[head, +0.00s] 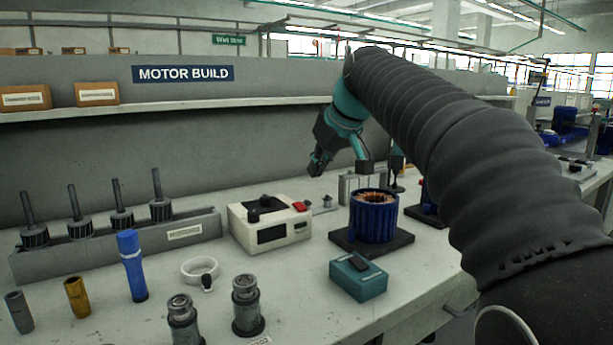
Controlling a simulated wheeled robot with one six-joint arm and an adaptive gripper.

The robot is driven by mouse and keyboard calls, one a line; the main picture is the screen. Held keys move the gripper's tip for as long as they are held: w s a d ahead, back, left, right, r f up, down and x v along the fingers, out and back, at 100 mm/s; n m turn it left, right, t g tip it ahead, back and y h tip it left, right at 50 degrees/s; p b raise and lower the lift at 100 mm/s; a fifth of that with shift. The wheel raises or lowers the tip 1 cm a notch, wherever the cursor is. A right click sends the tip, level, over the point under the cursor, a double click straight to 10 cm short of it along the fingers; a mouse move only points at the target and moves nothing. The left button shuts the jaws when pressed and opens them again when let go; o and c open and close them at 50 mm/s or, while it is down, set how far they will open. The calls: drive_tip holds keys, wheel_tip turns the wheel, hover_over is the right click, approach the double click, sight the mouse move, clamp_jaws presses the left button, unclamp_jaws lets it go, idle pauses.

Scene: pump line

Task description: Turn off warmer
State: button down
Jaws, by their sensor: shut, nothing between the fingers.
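A white box-shaped unit (250,221), which looks like the warmer, sits on the bench near the middle of the head view. It has black parts on top, a dark window on its front and a red switch (300,206) at its top right corner. Whether the switch is on or off cannot be made out. My gripper (316,172) is shut and empty. In the picture it shows above and right of the unit, apart from it, its fingers pointing down and left.
A blue motor housing (373,222) with copper windings stands on a dark base plate right of the unit. A teal box (358,280) lies in front. A rack with several rotors (120,220), a blue cylinder (132,265) and a white ring (200,270) are to the left.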

drive_tip(key=shift+s+d+r, duration=0.6)
drive_tip(key=shift+s+r, duration=0.1)
drive_tip(key=shift+s, duration=0.2)
drive_tip(key=s+d+f+m, duration=0.1)
drive_tip(key=s+d+f, duration=0.2)
drive_tip(key=s, duration=0.2)
drive_tip(key=s+d+f+m+h, duration=0.1)
drive_tip(key=s+d+f, duration=0.2)
drive_tip(key=s+f, duration=0.1)
drive_tip(key=s+d+f+m+h, duration=0.1)
drive_tip(key=s+d+f, duration=0.2)
drive_tip(key=s, duration=0.3)
drive_tip(key=shift+f+m, duration=0.4)
drive_tip(key=shift+f, duration=0.2)
drive_tip(key=s+d+f+m+h, duration=0.1)
drive_tip(key=s+d+f, duration=0.1)
drive_tip(key=s+f, duration=0.5)
drive_tip(key=s+d+f+m+h, duration=0.1)
drive_tip(key=s+d+f+m, duration=0.1)
drive_tip(key=s+f, duration=0.6)
wheel_tip(320, 180, down, 2)
drive_tip(key=shift+s+d+f+g, duration=0.15)
drive_tip(key=shift+d+f+g, duration=0.2)
drive_tip(key=shift+d, duration=0.4)
drive_tip(key=shift+a+r, duration=0.1)
